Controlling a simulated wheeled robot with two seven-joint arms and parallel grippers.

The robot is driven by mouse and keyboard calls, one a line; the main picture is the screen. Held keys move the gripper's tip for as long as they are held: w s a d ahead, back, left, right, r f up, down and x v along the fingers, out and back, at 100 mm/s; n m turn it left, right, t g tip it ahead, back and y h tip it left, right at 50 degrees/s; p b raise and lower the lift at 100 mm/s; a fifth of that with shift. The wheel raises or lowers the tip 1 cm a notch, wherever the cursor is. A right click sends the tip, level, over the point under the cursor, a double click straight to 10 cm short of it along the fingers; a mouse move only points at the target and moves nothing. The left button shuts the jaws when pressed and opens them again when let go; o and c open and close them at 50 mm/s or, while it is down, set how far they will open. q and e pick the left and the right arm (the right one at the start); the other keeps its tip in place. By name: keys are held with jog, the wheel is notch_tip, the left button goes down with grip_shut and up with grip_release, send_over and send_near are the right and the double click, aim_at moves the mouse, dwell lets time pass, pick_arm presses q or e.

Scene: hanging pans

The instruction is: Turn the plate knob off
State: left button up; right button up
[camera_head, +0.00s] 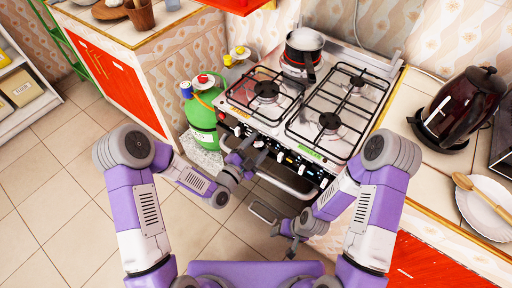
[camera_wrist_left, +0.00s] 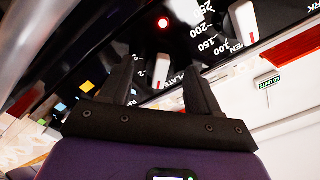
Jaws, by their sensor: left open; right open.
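The stove's front panel (camera_head: 285,157) has a row of knobs below the hob. In the left wrist view, a white knob (camera_wrist_left: 161,70) sits beside lettering that seems to begin "PLAT". My left gripper (camera_head: 254,147) is at the panel; in its wrist view its open fingers (camera_wrist_left: 160,72) lie on either side of that knob. I cannot tell whether they touch it. A second white knob (camera_wrist_left: 243,21), beside temperature numbers and "OVEN", is to the right. A small red light (camera_wrist_left: 163,22) glows on the panel. My right gripper (camera_head: 287,240) is open and empty, low in front of the stove.
A pot (camera_head: 303,50) stands on the stove's back left burner. A green gas cylinder (camera_head: 202,118) stands left of the stove. A kettle (camera_head: 461,106) and a plate with a wooden spoon (camera_head: 484,205) are on the right counter. Tiled floor (camera_head: 50,190) is open at left.

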pick_arm(q)
jog(key=c, duration=1)
jog(key=shift+n, duration=0.3)
jog(key=shift+a+f+n+b, duration=0.1)
jog(key=shift+n+b, duration=0.65)
jog(key=shift+n, duration=0.15)
jog(key=shift+n+b, duration=0.3)
jog(key=shift+n, duration=0.5)
jog(key=n, duration=0.4)
jog(key=shift+n, duration=0.4)
